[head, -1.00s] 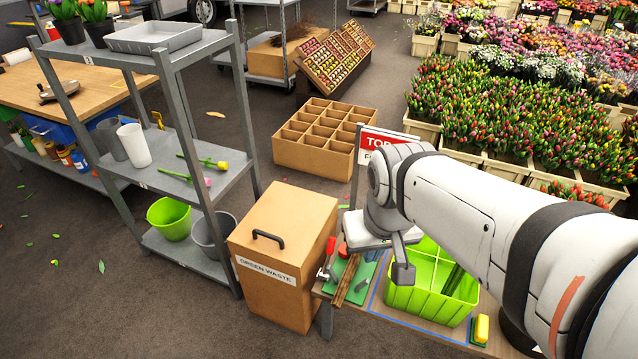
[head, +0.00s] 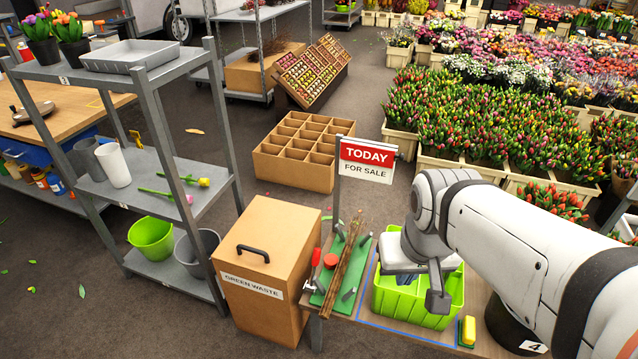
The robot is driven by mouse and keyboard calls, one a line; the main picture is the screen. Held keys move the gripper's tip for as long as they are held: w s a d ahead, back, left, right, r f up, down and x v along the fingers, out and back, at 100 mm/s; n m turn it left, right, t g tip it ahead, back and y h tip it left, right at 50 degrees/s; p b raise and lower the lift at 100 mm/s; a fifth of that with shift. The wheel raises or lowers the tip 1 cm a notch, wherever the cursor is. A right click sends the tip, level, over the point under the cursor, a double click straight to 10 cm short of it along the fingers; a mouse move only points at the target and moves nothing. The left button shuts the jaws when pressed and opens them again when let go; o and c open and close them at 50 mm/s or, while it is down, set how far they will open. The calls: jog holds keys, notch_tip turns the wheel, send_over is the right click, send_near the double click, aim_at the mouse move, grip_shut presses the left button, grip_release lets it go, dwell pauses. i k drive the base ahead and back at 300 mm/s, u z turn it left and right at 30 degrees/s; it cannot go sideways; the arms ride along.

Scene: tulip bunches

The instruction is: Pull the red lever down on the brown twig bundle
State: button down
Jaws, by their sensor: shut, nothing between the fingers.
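The brown twig bundle (head: 346,268) lies lengthwise on a green board (head: 318,298) at the left end of the table. A red-handled lever (head: 316,257) stands upright at the board's left edge, beside the bundle. A round red knob (head: 331,260) sits between the lever and the twigs. My gripper (head: 438,301) is shut and empty. It hangs in front of the lime green crate, to the right of the bundle and apart from it and the lever. My arm hides part of the crate.
The lime green crate (head: 388,297) stands right of the board. A yellow block (head: 468,330) lies near the table's front edge. A "TODAY FOR SALE" sign (head: 367,160) rises behind the board. The green waste box (head: 262,270) stands close on the left.

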aim_at(315, 261)
jog(key=u, duration=0.05)
jog(key=i, duration=1)
jog(key=z, duration=0.05)
